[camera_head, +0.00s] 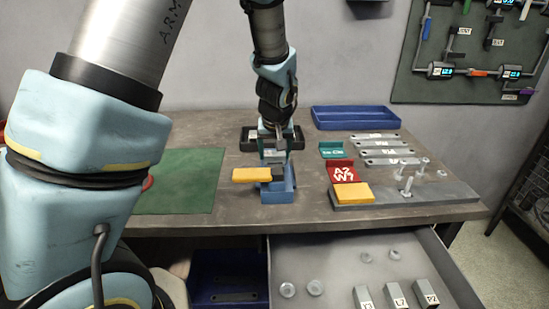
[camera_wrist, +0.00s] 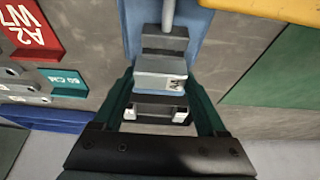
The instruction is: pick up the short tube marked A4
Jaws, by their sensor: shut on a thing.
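My gripper (camera_head: 274,155) is over the narrow blue holder (camera_head: 279,196) near the front of the bench. In the wrist view, its dark green fingers are shut on a short grey tube (camera_wrist: 161,69). The tube has a small pale label whose marking I cannot read clearly, so I cannot confirm A4. Darker grey parts show above and below the tube in that picture. I cannot tell whether the tube touches the holder. Three short grey tubes stand in the open drawer (camera_head: 443,262), with labels that do not clearly read A4.
A yellow block (camera_head: 252,175) lies left of the holder, close to my gripper. A red A2 W7 piece (camera_head: 342,171), a green piece (camera_head: 331,150) and a grey plate with posts (camera_head: 433,191) lie to the right. A blue tray (camera_head: 352,118) is behind. The green mat (camera_head: 182,185) is clear.

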